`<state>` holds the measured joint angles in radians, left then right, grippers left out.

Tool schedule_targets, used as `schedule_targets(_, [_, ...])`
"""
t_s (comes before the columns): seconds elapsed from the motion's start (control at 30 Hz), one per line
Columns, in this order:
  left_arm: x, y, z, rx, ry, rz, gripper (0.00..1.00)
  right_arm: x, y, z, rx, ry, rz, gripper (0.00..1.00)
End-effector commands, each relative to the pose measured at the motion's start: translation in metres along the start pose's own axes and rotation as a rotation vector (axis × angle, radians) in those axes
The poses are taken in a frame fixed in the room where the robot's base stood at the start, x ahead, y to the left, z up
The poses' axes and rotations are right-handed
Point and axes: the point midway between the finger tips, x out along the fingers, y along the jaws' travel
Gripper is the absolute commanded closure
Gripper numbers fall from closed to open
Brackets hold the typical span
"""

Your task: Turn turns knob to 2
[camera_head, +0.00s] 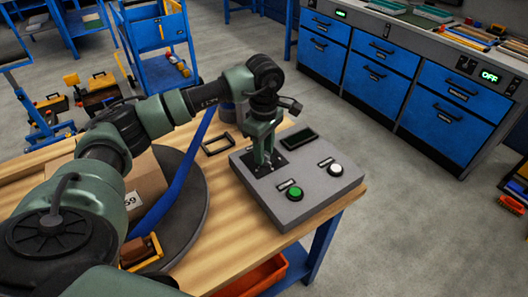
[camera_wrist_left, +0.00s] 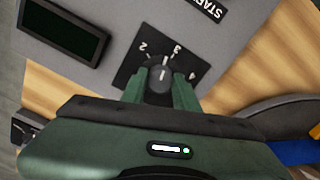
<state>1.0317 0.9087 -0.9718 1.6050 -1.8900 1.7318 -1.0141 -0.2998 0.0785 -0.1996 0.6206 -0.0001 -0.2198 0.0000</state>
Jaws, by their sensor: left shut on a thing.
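The turns knob (camera_wrist_left: 160,78) is a dark round knob on a black dial plate marked 2, 3 and 4 in the left wrist view. Its white pointer line points between 2 and 3. My left gripper (camera_wrist_left: 160,90) is shut on the knob, with one finger on each side. In the head view my left gripper (camera_head: 263,155) reaches down onto the grey control panel (camera_head: 312,197), and its fingers hide most of the knob. My right gripper is not in view.
The panel has a green button (camera_head: 294,193), a white button (camera_head: 335,169) and a dark display (camera_head: 299,139). A round grey turntable (camera_head: 197,205) with a cardboard box stands left of it on the wooden table (camera_head: 245,245). Blue cabinets (camera_head: 385,75) stand behind.

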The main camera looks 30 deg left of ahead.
Motion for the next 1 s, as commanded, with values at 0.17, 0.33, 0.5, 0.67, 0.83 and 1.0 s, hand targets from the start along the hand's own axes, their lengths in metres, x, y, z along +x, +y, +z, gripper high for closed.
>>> schedule_targets(0.17, [0.001,0.001,-0.001,-0.167,0.001,0.002,1.0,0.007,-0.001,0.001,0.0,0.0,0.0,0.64])
schedule_targets(0.33, [0.0,0.0,-0.001,-0.328,0.001,0.002,1.0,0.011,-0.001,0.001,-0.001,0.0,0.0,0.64])
schedule_targets(0.5, [0.0,0.0,-0.001,-0.481,0.001,0.002,1.0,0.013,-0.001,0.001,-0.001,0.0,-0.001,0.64])
schedule_targets(0.67, [0.0,0.0,-0.001,-0.605,0.001,0.002,1.0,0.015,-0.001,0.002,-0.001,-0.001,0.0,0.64])
schedule_targets(0.83, [0.0,0.0,-0.001,-0.708,0.001,0.002,1.0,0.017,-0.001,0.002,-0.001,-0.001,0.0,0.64])
schedule_targets(1.0, [-0.001,0.0,-0.001,-0.774,0.001,0.002,1.0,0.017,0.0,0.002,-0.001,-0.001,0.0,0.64])
